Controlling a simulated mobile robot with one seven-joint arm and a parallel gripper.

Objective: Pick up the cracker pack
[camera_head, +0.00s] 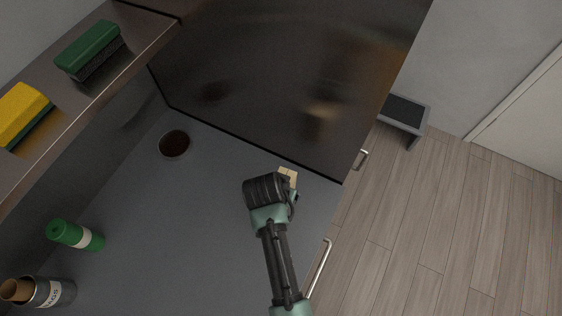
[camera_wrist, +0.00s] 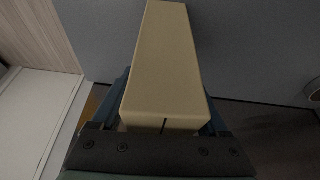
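The cracker pack appears to be the plain tan box (camera_wrist: 165,60), with no label showing. It fills the middle of the wrist view, and a small part of it (camera_head: 288,174) shows in the head view beyond my wrist. My gripper (camera_wrist: 165,112) has one blue finger on each side of the box's near end. Both fingers look pressed against its sides, so it seems shut on the box. In the head view my wrist hides the fingers and most of the box. I cannot tell whether the box touches the grey surface (camera_head: 200,220).
A dark glossy panel (camera_head: 270,70) rises just behind the box. A round dark hole (camera_head: 174,144) is at left. Green (camera_head: 88,46) and yellow (camera_head: 22,110) sponges lie on a ledge.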

